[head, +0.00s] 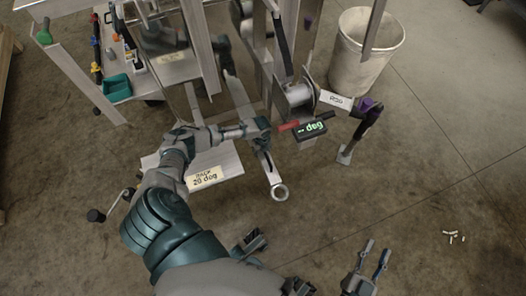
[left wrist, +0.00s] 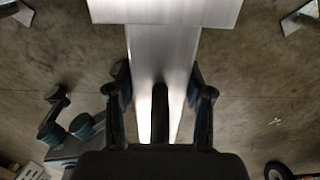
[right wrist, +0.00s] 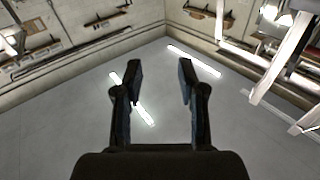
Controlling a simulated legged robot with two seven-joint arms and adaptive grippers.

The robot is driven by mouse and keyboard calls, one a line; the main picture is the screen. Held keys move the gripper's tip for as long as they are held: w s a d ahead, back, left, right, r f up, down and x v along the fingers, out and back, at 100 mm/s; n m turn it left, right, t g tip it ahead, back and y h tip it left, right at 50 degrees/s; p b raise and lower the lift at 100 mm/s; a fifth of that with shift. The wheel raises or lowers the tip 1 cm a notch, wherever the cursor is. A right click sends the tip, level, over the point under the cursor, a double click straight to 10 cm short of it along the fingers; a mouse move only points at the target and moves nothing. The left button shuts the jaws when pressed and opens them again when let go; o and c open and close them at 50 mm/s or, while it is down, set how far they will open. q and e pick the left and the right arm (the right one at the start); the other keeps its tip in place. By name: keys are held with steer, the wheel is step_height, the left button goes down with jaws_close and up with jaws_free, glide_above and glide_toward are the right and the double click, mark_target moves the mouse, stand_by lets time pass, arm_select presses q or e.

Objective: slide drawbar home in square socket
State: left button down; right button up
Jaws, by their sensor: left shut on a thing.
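My left gripper (head: 262,136) is shut on the bar a little behind the eye. In the left wrist view the drawbar (left wrist: 162,60) runs between the two fingers. Its far end meets the edge of a wider metal piece (left wrist: 165,11), which looks like the socket. How deep the bar sits inside cannot be seen. My right gripper (head: 375,258) is open and empty, low in the head view, away from the trailer; its fingers (right wrist: 158,88) stand apart.
A winch (head: 297,93) and a small readout (head: 311,130) sit right of the drawbar. A purple-topped jack leg (head: 367,128) and a white bin (head: 366,50) stand further right. A sign reading 20 deg (head: 207,177) lies left. Floor at right is mostly clear.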

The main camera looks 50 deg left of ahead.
arm_select(q)
steer(key=shift+w+a+r+b, duration=0.1)
steer(key=shift+w+a+b, duration=0.3)
steer(key=shift+a, duration=0.4)
arm_select(e)
steer(key=shift+s+a+r+t, duration=0.1)
steer(key=shift+r+t, duration=0.8)
steer(key=shift+r, duration=0.05)
arm_select(q)
steer(key=shift+w+a+b, duration=0.3)
steer(key=shift+a+b, duration=0.1)
steer(key=shift+a, duration=0.35)
arm_select(e)
steer(key=shift+s+r+t+y, duration=0.3)
steer(key=shift+r+t+y, duration=0.1)
steer(key=shift+r+t, duration=0.45)
arm_select(q)
steer(key=shift+c, duration=1.8)
jaws_free()
steer(key=shift+s, duration=0.15)
step_height(320, 180, up, 12)
arm_select(e)
steer(key=shift+r, duration=0.1)
steer(key=shift+w, duration=0.1)
